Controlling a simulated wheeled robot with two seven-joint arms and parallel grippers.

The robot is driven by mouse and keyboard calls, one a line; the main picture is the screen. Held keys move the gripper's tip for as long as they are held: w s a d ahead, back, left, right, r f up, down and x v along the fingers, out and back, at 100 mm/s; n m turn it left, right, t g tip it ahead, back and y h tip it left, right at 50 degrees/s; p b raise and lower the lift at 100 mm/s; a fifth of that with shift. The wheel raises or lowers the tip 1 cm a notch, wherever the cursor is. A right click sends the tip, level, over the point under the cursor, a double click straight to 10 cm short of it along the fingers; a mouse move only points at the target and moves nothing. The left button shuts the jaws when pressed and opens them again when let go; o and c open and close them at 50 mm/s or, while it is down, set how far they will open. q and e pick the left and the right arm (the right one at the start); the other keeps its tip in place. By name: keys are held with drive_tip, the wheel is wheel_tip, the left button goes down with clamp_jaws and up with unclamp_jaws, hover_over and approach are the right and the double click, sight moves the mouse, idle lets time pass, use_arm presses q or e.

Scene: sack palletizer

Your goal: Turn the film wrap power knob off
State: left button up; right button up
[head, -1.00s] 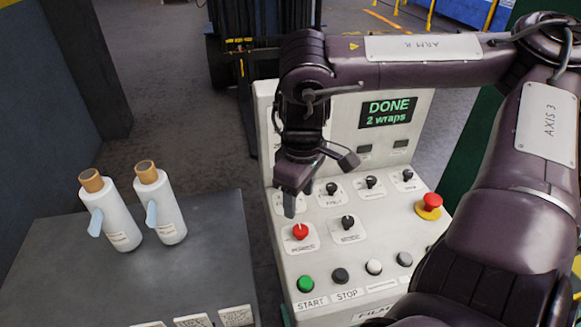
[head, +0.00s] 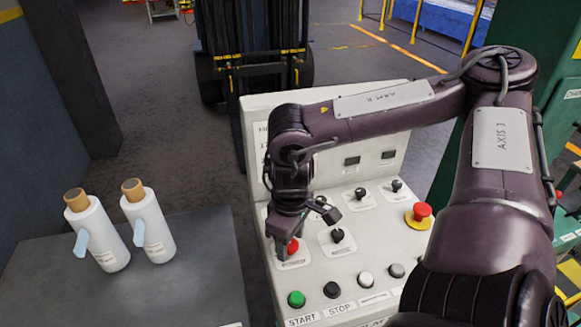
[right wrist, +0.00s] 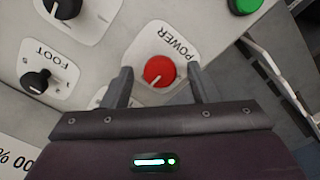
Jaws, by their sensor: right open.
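The red power knob (head: 293,246) sits on the white sloped control panel, partly hidden by my right gripper in the head view. In the right wrist view the red knob (right wrist: 159,71) is on a white plate lettered POWER, with a pale pointer mark at its lower edge. My right gripper (head: 284,246) is over the knob, pointing down. The right wrist view shows the gripper (right wrist: 158,80) open, one finger on each side of the knob, with gaps between; I cannot tell whether the tips reach its full depth. My left gripper is out of view.
A black FOOT knob (right wrist: 35,82) and another black knob (head: 337,236) are close by. A green START button (head: 296,299), black STOP button (head: 331,290) and red emergency button (head: 421,211) share the panel. Two white bottles (head: 97,235) stand on a grey table.

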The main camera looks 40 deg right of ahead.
drive_tip(key=c, duration=1)
